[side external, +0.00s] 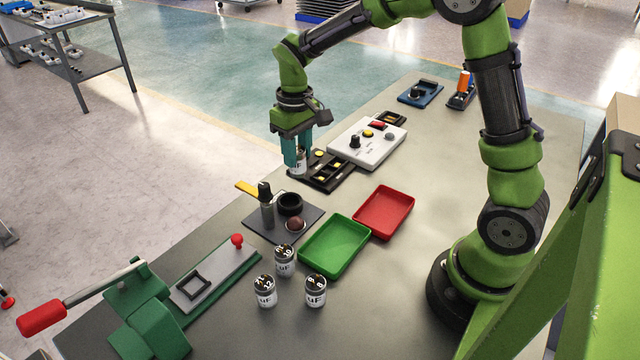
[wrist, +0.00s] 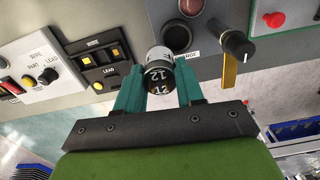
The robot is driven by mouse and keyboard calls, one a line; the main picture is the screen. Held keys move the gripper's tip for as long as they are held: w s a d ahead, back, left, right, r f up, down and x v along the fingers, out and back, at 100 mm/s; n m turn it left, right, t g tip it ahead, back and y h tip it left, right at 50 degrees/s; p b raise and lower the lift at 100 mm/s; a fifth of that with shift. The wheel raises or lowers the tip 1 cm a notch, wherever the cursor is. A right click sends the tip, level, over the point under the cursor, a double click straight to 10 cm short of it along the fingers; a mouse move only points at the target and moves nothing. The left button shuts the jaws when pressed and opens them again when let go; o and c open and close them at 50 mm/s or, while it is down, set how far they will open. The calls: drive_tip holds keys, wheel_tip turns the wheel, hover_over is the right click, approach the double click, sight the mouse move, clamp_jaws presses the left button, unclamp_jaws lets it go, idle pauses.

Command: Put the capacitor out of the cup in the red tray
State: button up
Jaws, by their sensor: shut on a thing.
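My gripper (side external: 297,162) is shut on a white capacitor with a dark top (side external: 301,160), beside the black module plate. In the wrist view the two teal fingers of my gripper (wrist: 159,88) clasp this capacitor, whose dark end (wrist: 160,80) is marked 12. A black ring-shaped cup (side external: 290,204) sits on a grey plate; no capacitor shows standing in it. The red tray (side external: 383,212) lies on the table, empty. Three similar capacitors stand near the front: one at left (side external: 265,291), one behind (side external: 285,261), one at right (side external: 316,291).
An empty green tray (side external: 335,246) adjoins the red one. The grey plate also bears a black knob (side external: 265,191) with a yellow lever. A white button panel (side external: 367,143) stands farther back. A green press with a red handle (side external: 42,318) is at front left. The table right of the trays is clear.

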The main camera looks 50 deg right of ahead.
drive_tip(key=s+d, duration=0.9)
drive_tip(key=s, duration=0.6)
drive_tip(key=shift+n, duration=0.5)
drive_tip(key=shift+s+a+f, duration=0.1)
drive_tip(key=shift+s+f, duration=0.35)
drive_tip(key=shift+f, duration=0.6)
drive_tip(key=shift+s+a+f, duration=0.15)
drive_tip(key=shift+s+f, duration=0.35)
drive_tip(key=shift+f, duration=0.6)
drive_tip(key=shift+s+a+f, duration=0.1)
drive_tip(key=shift+s+f, duration=0.35)
drive_tip(key=shift+f, duration=0.6)
drive_tip(key=shift+f, duration=0.95)
drive_tip(key=o, duration=1.1)
drive_tip(key=shift+o, duration=0.2)
wheel_tip(320, 180, up, 7)
